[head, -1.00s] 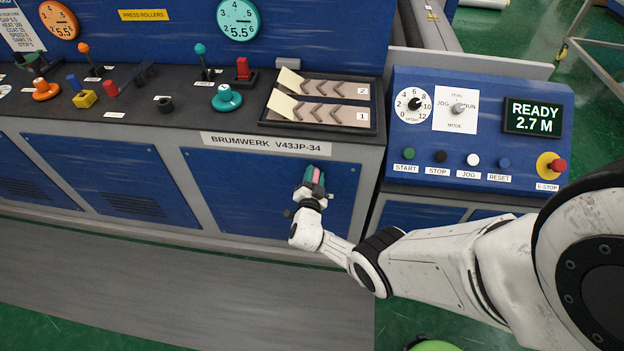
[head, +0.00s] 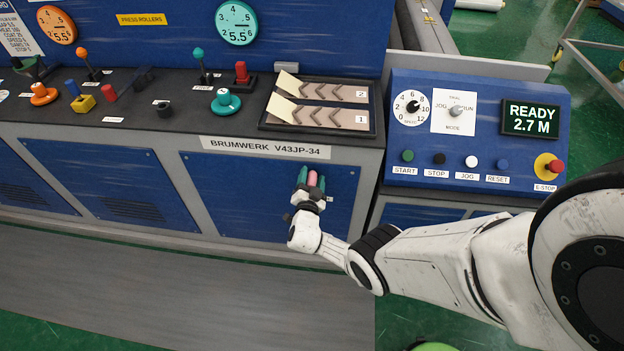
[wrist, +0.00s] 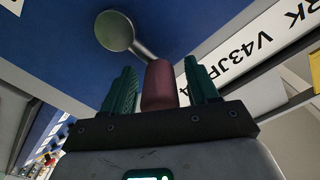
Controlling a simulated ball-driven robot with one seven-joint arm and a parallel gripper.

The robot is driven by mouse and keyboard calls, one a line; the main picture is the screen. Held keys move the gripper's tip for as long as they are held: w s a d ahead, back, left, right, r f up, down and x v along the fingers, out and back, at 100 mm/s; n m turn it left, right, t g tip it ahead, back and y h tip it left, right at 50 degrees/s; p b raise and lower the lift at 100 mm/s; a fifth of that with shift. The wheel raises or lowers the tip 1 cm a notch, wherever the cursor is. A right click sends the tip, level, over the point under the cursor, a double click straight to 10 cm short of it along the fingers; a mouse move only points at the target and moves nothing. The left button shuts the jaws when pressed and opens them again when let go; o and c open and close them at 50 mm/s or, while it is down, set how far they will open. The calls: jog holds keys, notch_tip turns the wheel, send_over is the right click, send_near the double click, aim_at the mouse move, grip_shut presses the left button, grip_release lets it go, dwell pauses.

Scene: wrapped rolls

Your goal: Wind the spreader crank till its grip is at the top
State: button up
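The spreader crank shows in the wrist view as a round grey hub (wrist: 115,31) on a blue panel, a short metal arm and a dull pink grip (wrist: 160,88). Judged against the nameplate lettering, the grip lies on the nameplate side of the hub, at about the top. My gripper (wrist: 161,70) has green fingers on both sides of the grip, with narrow gaps visible at each side, so it looks open around it. In the head view my gripper (head: 312,180) is at the blue door below the nameplate, with the pink grip between its fingers; the hub is hidden there.
The nameplate (head: 265,147) and counter edge are just above my gripper. A tray with chevron plates (head: 320,103) sits on the counter. The control console (head: 480,130) at right reads READY 2.7 M.

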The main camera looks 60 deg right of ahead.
jog(key=shift+s, duration=0.1)
jog(key=p+v, duration=0.4)
jog(key=v, duration=0.6)
jog(key=shift+a, duration=0.4)
jog(key=shift+s, duration=0.1)
jog(key=s+a+r+m+g+y+b, duration=0.1)
jog(key=s+a+r+m+g+y, duration=0.3)
jog(key=m, duration=1.2)
jog(key=s+f+m+g+y+b, duration=0.1)
jog(key=s+m+g, duration=0.55)
jog(key=m, duration=0.95)
jog(key=s+a+r+m+t+y+b, duration=0.1)
jog(key=s+a+r+m+t+y, duration=0.1)
jog(key=a+m+y, duration=0.4)
jog(key=s+a+r+m+t+y+b, duration=0.1)
jog(key=s+a+r+m+t+y, duration=0.2)
jog(key=a+m, duration=0.7)
jog(key=s+r+m+y, duration=0.1)
jog(key=m+y, duration=0.1)
jog(key=m, duration=0.2)
jog(key=shift+s+a+y, duration=0.2)
jog(key=shift+a+y, duration=0.05)
jog(key=shift+y, duration=0.15)
